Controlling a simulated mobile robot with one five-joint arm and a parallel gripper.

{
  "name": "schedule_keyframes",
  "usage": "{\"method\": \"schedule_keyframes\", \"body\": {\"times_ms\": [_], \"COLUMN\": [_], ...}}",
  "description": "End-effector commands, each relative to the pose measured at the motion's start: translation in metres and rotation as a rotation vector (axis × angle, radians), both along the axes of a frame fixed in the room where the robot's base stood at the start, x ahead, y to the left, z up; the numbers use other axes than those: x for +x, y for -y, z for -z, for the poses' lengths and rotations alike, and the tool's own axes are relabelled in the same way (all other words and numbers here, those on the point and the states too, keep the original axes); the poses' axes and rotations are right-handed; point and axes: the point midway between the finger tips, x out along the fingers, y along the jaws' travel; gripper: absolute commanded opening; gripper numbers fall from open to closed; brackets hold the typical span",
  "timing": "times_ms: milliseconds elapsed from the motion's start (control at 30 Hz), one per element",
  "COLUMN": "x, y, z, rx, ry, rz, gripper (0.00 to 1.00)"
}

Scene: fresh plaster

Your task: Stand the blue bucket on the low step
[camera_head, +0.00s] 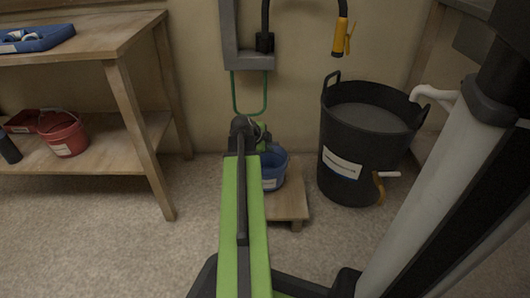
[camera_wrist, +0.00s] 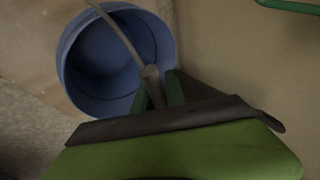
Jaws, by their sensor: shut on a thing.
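The blue bucket (camera_head: 271,183) is at the low wooden step (camera_head: 288,205), partly hidden behind my green arm. It looks upright; I cannot tell whether its base touches the step. In the wrist view the bucket (camera_wrist: 78,92) shows its open, empty-looking inside and its raised pale handle. My gripper (camera_wrist: 157,88) is shut on the handle's grip at the bucket's rim side. In the head view my gripper (camera_head: 262,140) is just above the bucket, largely hidden by the arm.
A large black tub (camera_head: 350,170) stands right of the step. A wooden bench (camera_head: 90,48) at left holds a blue tray (camera_head: 38,40); a red bucket (camera_head: 64,138) is on its lower shelf. A green hoop (camera_head: 249,112) hangs on the wall. Floor between bench and step is clear.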

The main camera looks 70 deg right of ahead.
Motion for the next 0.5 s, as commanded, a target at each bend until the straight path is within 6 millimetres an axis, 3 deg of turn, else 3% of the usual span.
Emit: {"method": "schedule_keyframes", "body": {"times_ms": [33, 100, 333, 367, 500], "x": [0.000, 0.000, 0.005, 0.005, 0.006], "y": [0.000, 0.000, -0.002, -0.003, -0.003], "z": [0.018, 0.030, 0.029, 0.029, 0.028], "rx": [0.000, 0.000, -0.001, 0.001, 0.000], "ry": [0.000, -0.001, 0.000, 0.000, 0.000], "rz": [0.000, -0.001, -0.008, -0.008, -0.009], "gripper": [0.00, 0.00, 0.00, 0.17, 0.35]}}
